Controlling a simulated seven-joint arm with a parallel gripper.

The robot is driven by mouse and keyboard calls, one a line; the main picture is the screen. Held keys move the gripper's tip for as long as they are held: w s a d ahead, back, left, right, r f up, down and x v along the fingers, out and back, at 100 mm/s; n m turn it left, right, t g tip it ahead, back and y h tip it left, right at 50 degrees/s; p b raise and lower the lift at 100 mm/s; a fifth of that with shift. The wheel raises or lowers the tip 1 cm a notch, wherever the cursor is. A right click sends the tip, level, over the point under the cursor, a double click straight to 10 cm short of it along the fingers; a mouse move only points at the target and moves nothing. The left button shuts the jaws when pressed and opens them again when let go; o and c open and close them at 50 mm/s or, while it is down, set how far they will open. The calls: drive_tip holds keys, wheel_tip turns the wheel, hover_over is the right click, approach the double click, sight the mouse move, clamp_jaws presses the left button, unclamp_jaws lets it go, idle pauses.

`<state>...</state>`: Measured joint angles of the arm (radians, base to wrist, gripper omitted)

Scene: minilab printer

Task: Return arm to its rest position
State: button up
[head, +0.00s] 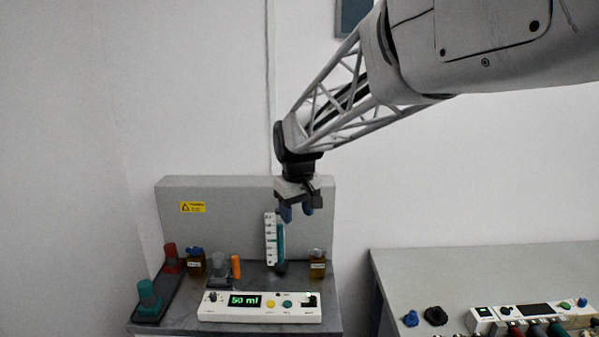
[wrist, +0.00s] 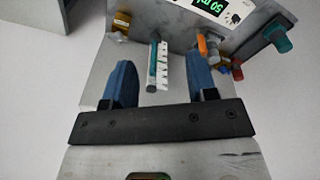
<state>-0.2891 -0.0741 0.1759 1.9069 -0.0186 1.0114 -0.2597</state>
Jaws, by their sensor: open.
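My gripper (head: 297,213) hangs in the head view above the left bench, near the top of an upright white scale with a teal column (head: 271,240). Its two blue fingers stand apart in the wrist view (wrist: 163,88), with nothing held between them. In the wrist view the scale and teal column (wrist: 158,65) lie beyond the fingertips, in line with the gap. My arm reaches in from the upper right of the head view. Whether the fingers touch the scale cannot be told from the head view.
A white console (head: 260,307) reading 50 ml sits at the bench front. Amber bottles (head: 317,264) and (head: 196,262), an orange cylinder (head: 236,267) and a tray with red and green vessels (head: 149,296) stand around. A grey panel (head: 230,215) backs the bench. A second bench (head: 480,265) is right.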

drive_tip(key=s+d+m, duration=0.3)
drive_tip(key=s+d, duration=0.9)
drive_tip(key=s, duration=0.4)
drive_tip(key=s+d+f+m, duration=0.1)
drive_tip(key=s+d+f, duration=0.1)
drive_tip(key=s, duration=0.7)
drive_tip(key=s+d+f+m+t, duration=0.1)
drive_tip(key=s+d+f+m, duration=0.1)
drive_tip(key=s+d, duration=0.3)
drive_tip(key=s+f, duration=0.1)
drive_tip(key=s, duration=0.3)
drive_tip(key=shift+s+f+m, duration=0.2)
drive_tip(key=shift+f+m, duration=0.1)
drive_tip(key=shift+f, duration=0.05)
